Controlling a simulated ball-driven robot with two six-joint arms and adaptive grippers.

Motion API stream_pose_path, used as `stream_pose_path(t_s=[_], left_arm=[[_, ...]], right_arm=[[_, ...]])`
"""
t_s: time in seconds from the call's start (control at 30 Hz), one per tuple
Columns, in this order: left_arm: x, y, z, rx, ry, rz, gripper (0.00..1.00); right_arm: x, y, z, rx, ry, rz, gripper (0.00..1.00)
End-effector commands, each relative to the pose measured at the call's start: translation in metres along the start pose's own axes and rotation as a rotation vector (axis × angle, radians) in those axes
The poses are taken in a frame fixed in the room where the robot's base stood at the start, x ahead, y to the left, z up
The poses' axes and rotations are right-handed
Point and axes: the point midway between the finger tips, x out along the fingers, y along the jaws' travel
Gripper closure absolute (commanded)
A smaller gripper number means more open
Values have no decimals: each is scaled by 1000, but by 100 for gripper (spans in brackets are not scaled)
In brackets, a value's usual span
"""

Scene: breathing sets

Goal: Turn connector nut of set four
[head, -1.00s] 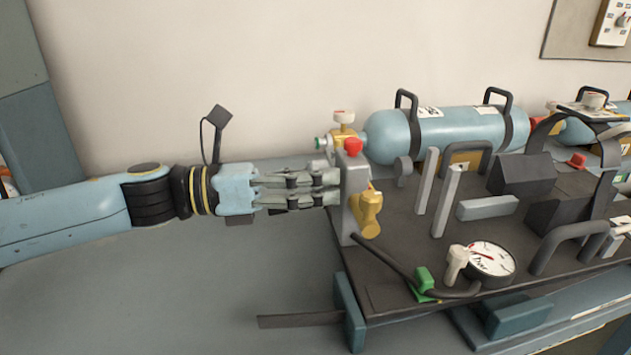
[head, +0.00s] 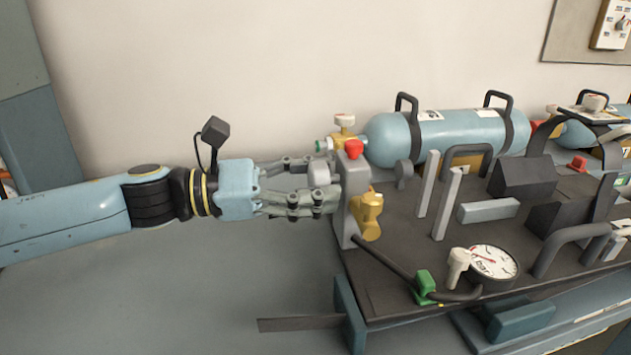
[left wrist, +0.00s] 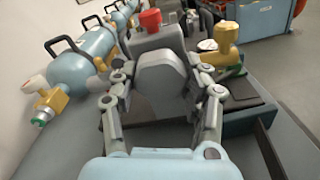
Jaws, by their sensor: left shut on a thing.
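The grey connector nut (head: 318,174) sits on the left face of a grey upright block (head: 354,195) at the left end of the dark set plate. My left gripper (head: 325,186) reaches in from the left and is shut on the nut, one finger on the far side and one on the near side. The left wrist view shows the nut's rounded face (left wrist: 163,80) between the two fingers. A red knob (head: 353,148) tops the block and a brass fitting (head: 368,216) is on its right side. My right gripper is in neither view.
A pale blue cylinder (head: 440,135) with black handles and a brass valve (head: 344,131) lies behind. A gauge (head: 493,262), a green clip (head: 426,283) and grey posts (head: 446,203) stand on the plate (head: 400,240). The bench left of it is clear.

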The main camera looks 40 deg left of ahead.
Motion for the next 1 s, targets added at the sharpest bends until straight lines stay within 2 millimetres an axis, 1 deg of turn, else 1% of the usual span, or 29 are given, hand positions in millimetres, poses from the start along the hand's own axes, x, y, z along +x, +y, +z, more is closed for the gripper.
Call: stream_pose_path(t_s=[0.33, 0.37, 0.53, 0.57, 0.83, 1.0], left_arm=[[0, 0, -2, 2, 3, 0, 86], [0, 0, -2, 2, 3, 0, 52], [0, 0, -1, 1, 2, 0, 30], [0, 0, -1, 1, 1, 0, 29], [-1, 0, 0, 1, 1, 0, 29], [-8, -1, -1, 1, 1, -3, 29]], right_arm=[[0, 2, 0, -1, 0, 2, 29], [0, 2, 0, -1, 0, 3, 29], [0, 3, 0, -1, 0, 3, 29], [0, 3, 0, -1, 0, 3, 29], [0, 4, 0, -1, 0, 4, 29], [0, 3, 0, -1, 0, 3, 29]])
